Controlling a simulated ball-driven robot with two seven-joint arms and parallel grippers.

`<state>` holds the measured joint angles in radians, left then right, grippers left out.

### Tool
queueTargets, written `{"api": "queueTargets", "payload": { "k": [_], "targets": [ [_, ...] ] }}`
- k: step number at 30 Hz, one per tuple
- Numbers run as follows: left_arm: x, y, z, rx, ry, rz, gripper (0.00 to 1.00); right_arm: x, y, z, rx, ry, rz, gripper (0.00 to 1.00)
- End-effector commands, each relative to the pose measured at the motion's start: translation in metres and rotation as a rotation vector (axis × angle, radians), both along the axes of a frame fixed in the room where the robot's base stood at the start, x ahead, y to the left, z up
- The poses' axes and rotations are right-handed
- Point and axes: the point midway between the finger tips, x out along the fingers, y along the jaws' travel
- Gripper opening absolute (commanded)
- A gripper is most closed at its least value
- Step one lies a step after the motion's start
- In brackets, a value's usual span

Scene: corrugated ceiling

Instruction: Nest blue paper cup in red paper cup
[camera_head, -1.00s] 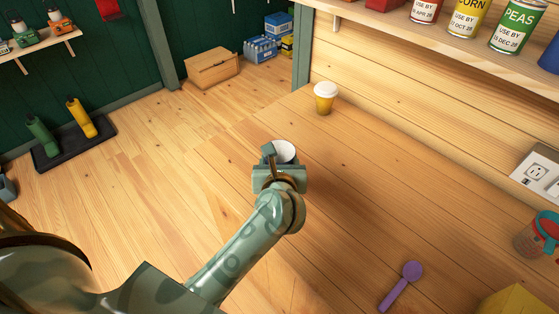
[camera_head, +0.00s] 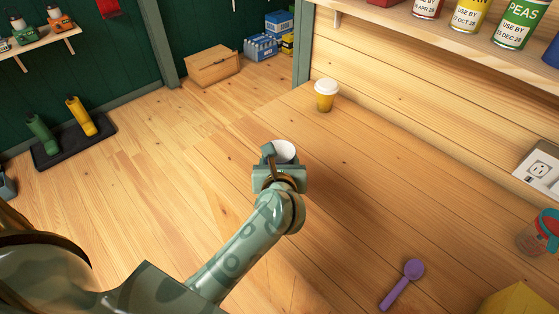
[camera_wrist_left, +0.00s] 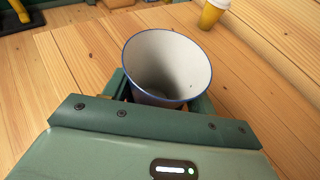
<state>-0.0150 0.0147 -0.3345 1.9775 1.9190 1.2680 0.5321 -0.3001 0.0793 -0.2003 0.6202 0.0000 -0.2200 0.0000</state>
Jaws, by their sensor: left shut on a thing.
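The blue paper cup shows as a white inside with a thin blue rim in the left wrist view (camera_wrist_left: 168,60) and as a pale round mouth in the head view (camera_head: 285,150). My left gripper (camera_head: 280,157) is shut on it, with a finger on either side, also in the left wrist view (camera_wrist_left: 158,95). The cup's mouth faces up toward the wrist camera; its outer wall and base are mostly hidden by the gripper. I cannot make out a red paper cup; whether one is hidden behind the gripper, I cannot tell. My right gripper is not in view.
A yellow cup with a white lid (camera_head: 326,95) stands on the wooden counter (camera_head: 400,180) beyond the gripper. A purple spoon (camera_head: 403,284), a red-and-teal container (camera_head: 540,235) and a yellow block (camera_head: 512,300) lie toward the right. Counter between is clear.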

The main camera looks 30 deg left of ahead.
Motion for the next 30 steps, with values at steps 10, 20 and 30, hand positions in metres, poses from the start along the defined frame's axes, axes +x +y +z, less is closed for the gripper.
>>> {"api": "queueTargets", "payload": {
  "k": [10, 20, 30],
  "targets": [
    [0.000, 0.000, -0.003, 0.000, 0.000, 0.000, 0.82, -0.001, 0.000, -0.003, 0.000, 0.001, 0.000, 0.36],
    [-0.009, -0.004, 0.002, -0.001, 0.002, -0.001, 0.82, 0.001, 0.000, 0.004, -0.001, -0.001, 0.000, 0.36],
    [-0.070, -0.036, 0.033, -0.001, 0.002, -0.001, 0.82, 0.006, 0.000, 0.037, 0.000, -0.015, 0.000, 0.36]
  ]
}}
